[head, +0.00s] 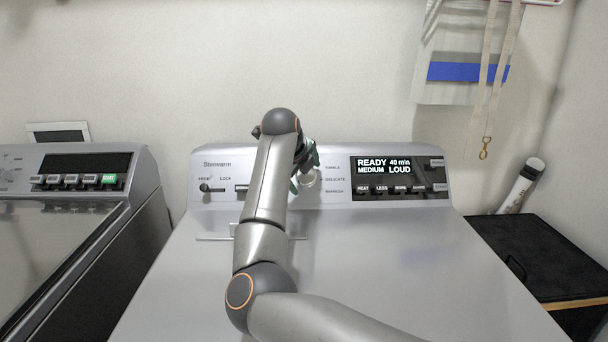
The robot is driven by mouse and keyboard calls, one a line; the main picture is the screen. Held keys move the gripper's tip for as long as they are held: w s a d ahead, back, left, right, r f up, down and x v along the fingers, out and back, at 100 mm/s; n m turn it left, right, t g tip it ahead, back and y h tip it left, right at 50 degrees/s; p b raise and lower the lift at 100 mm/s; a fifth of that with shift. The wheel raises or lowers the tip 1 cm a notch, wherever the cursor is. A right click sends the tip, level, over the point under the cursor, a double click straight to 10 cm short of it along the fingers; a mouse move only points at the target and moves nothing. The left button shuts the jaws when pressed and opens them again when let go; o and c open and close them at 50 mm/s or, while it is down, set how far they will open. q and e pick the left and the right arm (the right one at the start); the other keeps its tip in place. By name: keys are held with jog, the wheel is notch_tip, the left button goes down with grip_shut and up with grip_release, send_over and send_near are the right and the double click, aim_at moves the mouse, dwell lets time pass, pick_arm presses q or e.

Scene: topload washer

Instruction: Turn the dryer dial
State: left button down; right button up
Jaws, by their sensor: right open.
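The dryer (300,270) is the silver machine in the middle, with a control panel (222,167) along its back. The dryer dial (309,181) is a round silver knob on that panel, left of the words TUMBLE, DELICATE and REFRESH. It is partly hidden by my right gripper (301,178), which is at the dial with its fingers open. I cannot tell whether the fingers touch the dial. My right arm crosses the dryer top and hides part of the panel. My left gripper does not show.
The dryer display (400,169) reads READY 40 min, MEDIUM, LOUD. A washer (60,240) stands to the left with a gap between. To the right are a black box (535,250), a white bottle (521,186) and a hanging strap with a bag (460,50). The dryer top is otherwise clear.

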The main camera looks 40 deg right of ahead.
jog(key=c, duration=1.3)
